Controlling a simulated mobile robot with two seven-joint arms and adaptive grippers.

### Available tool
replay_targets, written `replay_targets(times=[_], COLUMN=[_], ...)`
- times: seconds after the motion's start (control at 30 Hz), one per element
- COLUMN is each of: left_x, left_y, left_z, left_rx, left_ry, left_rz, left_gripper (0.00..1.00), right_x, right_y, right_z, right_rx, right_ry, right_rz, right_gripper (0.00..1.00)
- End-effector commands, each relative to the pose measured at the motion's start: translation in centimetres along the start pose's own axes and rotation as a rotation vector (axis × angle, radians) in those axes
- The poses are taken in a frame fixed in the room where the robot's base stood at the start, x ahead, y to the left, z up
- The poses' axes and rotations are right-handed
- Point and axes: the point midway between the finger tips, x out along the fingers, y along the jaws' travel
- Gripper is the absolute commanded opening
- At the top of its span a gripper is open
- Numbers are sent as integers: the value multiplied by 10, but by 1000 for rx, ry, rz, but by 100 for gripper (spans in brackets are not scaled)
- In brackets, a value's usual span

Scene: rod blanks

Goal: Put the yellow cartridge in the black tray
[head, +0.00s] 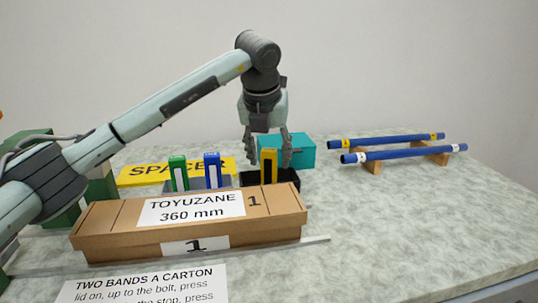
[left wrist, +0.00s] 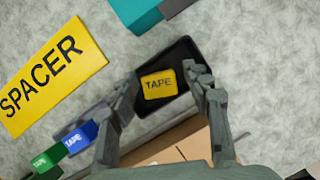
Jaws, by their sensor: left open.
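The yellow cartridge (head: 270,168) stands upright in the black tray (head: 289,179), behind the carton. In the left wrist view the cartridge (left wrist: 159,85), marked TAPE, sits within the walls of the black tray (left wrist: 181,52). My left gripper (head: 268,156) points down over the tray. In the left wrist view the fingers of my left gripper (left wrist: 162,80) are apart, one on each side of the cartridge. Whether either finger touches it I cannot tell. My right gripper is not in view.
A green cartridge (head: 179,173) and a blue cartridge (head: 212,170) stand left of the tray. A long carton (head: 115,222) lies in front. A yellow SPACER block (head: 140,174) and a teal box (head: 299,151) are behind. Blue rods (head: 405,153) rest on wooden supports at right.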

Motion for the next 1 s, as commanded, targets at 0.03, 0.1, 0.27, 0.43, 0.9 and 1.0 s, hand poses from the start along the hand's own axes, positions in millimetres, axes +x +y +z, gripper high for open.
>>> replay_targets(times=[0.03, 0.1, 0.27, 0.43, 0.9, 1.0], left_x=[-3, -8, -39, -77, -122, -122], left_y=[0, 0, 0, 0, 0, 0], left_z=[1, 2, 2, 2, 1, 1], left_rx=[0, 0, 0, 1, 0, 0], left_ry=[0, -2, -5, -4, 0, 0], left_rz=[0, 0, 0, 1, 0, 0], left_gripper=[49, 49, 49, 49, 49, 49], right_x=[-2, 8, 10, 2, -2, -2], right_y=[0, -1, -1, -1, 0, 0], right_z=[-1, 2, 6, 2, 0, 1], right_rx=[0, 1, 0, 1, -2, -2], right_ry=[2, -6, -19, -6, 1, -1], right_rz=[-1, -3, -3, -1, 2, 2], right_gripper=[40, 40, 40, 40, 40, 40])
